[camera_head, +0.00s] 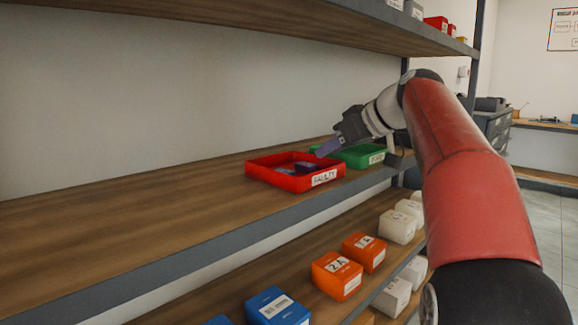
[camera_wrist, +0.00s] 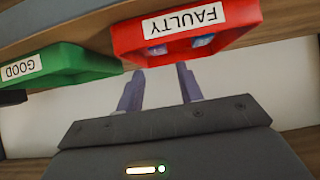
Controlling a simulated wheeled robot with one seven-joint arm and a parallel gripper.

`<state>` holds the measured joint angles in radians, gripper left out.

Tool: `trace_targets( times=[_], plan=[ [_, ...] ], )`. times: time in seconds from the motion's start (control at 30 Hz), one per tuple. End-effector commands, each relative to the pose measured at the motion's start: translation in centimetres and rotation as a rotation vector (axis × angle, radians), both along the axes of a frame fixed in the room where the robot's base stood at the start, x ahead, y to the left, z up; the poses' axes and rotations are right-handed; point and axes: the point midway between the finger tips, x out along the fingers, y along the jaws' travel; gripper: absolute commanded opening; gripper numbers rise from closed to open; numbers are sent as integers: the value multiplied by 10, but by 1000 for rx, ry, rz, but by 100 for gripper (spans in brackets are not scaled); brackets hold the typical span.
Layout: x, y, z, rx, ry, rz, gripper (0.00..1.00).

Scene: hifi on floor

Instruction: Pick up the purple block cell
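Small purple block cells lie in the red tray labelled FAULTY (camera_head: 262,176); one purple block cell (camera_head: 306,167) shows near its middle, with another purplish piece (camera_head: 284,171) beside it. The wrist view shows two bluish-purple pieces (camera_wrist: 203,41) behind the label of the red tray (camera_wrist: 140,50), only partly visible. My gripper (camera_head: 322,152) is above the shelf at the back right of the red tray. In the wrist view my gripper (camera_wrist: 160,70) has its two purplish fingers apart with nothing between them.
A green tray (camera_head: 362,158), labelled GOOD in the wrist view (camera_wrist: 75,65), stands next to the red tray. Another shelf (camera_head: 300,20) hangs above. Orange (camera_head: 337,277), blue and white boxes stand on the shelf below. The middle shelf is clear at left.

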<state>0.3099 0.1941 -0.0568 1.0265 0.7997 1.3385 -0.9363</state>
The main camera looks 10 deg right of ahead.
Motion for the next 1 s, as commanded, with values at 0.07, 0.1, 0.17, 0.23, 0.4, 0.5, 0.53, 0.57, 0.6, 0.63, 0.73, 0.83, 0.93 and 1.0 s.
trace_targets(
  times=[0.07,0.1,0.17,0.23,0.4,0.5,0.53,0.57,0.6,0.63,0.73,0.83,0.93,1.0],
  plan=[
    [5,3,-3,0,-3,5,37],
    [8,6,-6,-1,-3,5,37],
    [13,9,-10,-1,-2,4,37],
    [18,12,-15,-2,-1,4,37],
    [33,22,-31,-1,0,4,37],
    [43,29,-39,-2,-1,4,37],
    [45,31,-41,-2,-1,4,37],
    [47,32,-43,-2,-1,4,37],
    [49,33,-44,-2,-2,3,37],
    [50,34,-45,-2,-3,2,37],
    [50,34,-45,-2,-3,1,37],
    [50,34,-45,-2,-3,1,37],
    [50,34,-45,-2,-3,1,29],
    [50,34,-45,-2,-3,1,20]
  ],
)
